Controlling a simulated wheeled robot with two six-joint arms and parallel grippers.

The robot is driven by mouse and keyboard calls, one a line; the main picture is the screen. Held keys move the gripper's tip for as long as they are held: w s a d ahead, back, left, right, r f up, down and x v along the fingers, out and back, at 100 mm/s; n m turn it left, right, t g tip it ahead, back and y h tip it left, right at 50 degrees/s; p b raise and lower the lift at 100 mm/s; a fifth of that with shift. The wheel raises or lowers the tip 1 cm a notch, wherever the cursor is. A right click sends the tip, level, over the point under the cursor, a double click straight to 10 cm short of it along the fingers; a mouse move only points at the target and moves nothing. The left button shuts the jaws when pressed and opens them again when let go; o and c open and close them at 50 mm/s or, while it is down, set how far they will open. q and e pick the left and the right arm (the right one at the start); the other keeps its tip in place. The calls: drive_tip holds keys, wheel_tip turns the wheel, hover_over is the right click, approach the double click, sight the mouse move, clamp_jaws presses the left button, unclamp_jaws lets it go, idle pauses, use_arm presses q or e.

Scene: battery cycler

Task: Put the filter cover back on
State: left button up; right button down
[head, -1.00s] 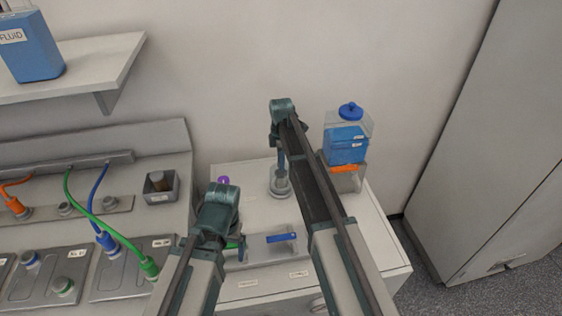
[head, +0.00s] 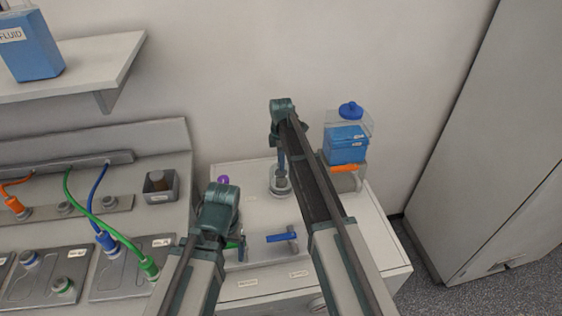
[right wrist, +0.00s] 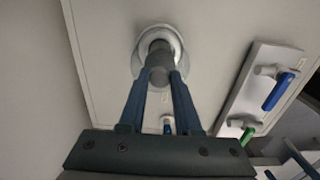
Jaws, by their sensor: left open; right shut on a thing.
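My right gripper (right wrist: 158,90) points down and is shut on a grey cylindrical piece, seemingly the knob of the filter cover (right wrist: 158,68). A pale round ring (right wrist: 176,38) surrounds this piece in the right wrist view. In the head view the ring (head: 280,193) stands on the white cabinet top, below my right gripper (head: 281,165). I cannot tell whether the cover is seated or slightly above its seat. My left gripper (head: 236,246) is open near the valve panel's green handle, apart from the filter. Its fingers are partly hidden by its wrist.
A blue-lidded tank (head: 346,146) stands right of my right arm. A panel with a blue handle (head: 282,237) lies in front of the filter. A purple knob (head: 223,181) is at left. The bench with cables (head: 120,238) is further left. Free cabinet top (head: 375,235) lies at right.

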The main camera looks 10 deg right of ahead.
idle(0.3)
drive_tip(key=shift+c, duration=0.2)
unclamp_jaws()
idle(0.4)
drive_tip(key=shift+r+p, duration=3.55)
clamp_jaws()
